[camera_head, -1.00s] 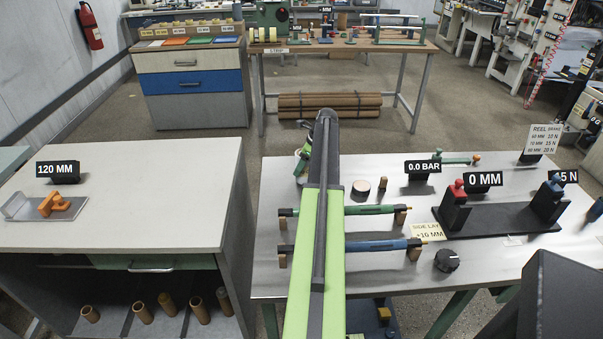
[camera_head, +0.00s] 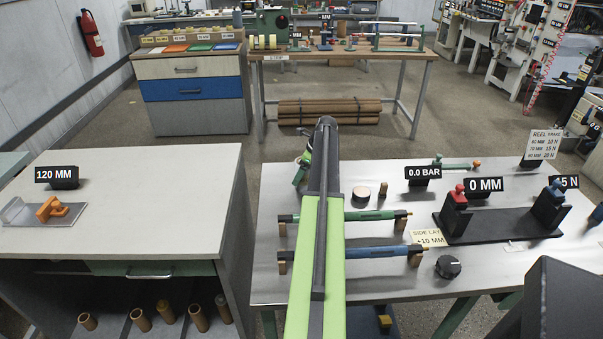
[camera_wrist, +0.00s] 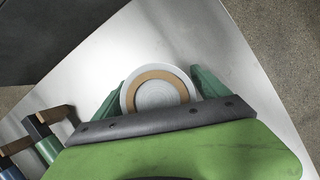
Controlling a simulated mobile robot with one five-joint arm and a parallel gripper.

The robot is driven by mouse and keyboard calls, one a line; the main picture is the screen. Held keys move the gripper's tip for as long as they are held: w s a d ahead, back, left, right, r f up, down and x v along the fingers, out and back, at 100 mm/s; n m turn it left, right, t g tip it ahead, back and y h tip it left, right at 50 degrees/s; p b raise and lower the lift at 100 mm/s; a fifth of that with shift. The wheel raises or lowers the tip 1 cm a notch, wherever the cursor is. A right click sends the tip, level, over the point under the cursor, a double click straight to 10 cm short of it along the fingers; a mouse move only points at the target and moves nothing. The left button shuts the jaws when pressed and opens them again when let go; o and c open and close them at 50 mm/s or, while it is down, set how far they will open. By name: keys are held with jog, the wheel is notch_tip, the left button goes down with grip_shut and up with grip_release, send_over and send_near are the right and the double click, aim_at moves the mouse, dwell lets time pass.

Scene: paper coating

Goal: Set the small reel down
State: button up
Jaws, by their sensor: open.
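The small reel (camera_wrist: 158,93), a pale grey disc with a tan ring, shows in the wrist view over the metal table top (camera_wrist: 235,85). My gripper (camera_wrist: 157,84) is open, with a green finger on each side of the reel. I cannot tell whether the fingers touch it or whether its underside rests on the table. In the head view my gripper (camera_head: 303,168) is at the table's far left, partly behind my arm. I cannot make out the reel there.
A green rod (camera_head: 370,215) and a blue rod (camera_head: 375,251) lie on supports near my arm. A round pot (camera_head: 361,193), a dark knob (camera_head: 448,267) and a black fixture (camera_head: 500,225) stand further right. A pale-topped cabinet (camera_head: 130,215) is left, across a gap.

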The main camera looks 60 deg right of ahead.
jog(key=p+v, duration=1)
jog(key=v, duration=0.2)
jog(key=shift+p, duration=0.3)
jog(key=shift+f, duration=0.1)
